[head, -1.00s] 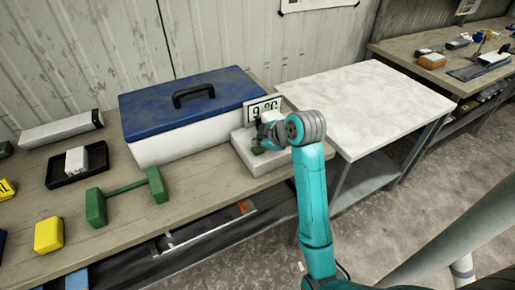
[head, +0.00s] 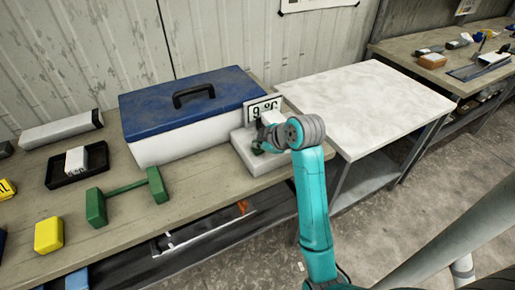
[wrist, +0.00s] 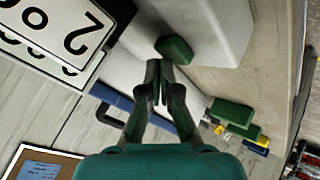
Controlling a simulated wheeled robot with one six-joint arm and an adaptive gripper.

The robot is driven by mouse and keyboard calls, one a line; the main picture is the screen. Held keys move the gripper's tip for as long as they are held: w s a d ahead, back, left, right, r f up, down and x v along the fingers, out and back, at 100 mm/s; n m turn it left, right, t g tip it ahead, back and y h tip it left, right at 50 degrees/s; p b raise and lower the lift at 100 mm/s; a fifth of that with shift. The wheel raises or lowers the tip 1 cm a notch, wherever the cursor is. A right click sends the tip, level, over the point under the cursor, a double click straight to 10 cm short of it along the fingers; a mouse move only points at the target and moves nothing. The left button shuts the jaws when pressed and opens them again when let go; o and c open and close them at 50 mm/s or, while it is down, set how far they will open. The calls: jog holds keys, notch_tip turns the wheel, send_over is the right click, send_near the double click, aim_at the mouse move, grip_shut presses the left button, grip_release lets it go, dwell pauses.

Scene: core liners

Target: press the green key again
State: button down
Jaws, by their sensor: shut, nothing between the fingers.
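The green key (wrist: 174,50) is on the pale grey box (wrist: 215,30), seen in the wrist view just beyond my fingertips. My gripper (wrist: 158,71) is shut and empty. Its tips lie close to the key's near edge; I cannot tell whether they touch it. In the head view my gripper (head: 262,143) is at the top of the grey box (head: 262,163) and mostly hides the key.
A blue-lidded cooler (head: 190,115) stands close left of the box. A green dumbbell-shaped piece (head: 127,188), a yellow block (head: 48,234) and a black tray (head: 60,179) lie further left. A bare pale table (head: 355,105) is to the right.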

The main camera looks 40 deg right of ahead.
aim_at(259, 150)
jog(key=shift+f, duration=0.4)
dwell(0.3)
jog(key=shift+r, duration=0.95)
jog(key=shift+r, duration=2.5)
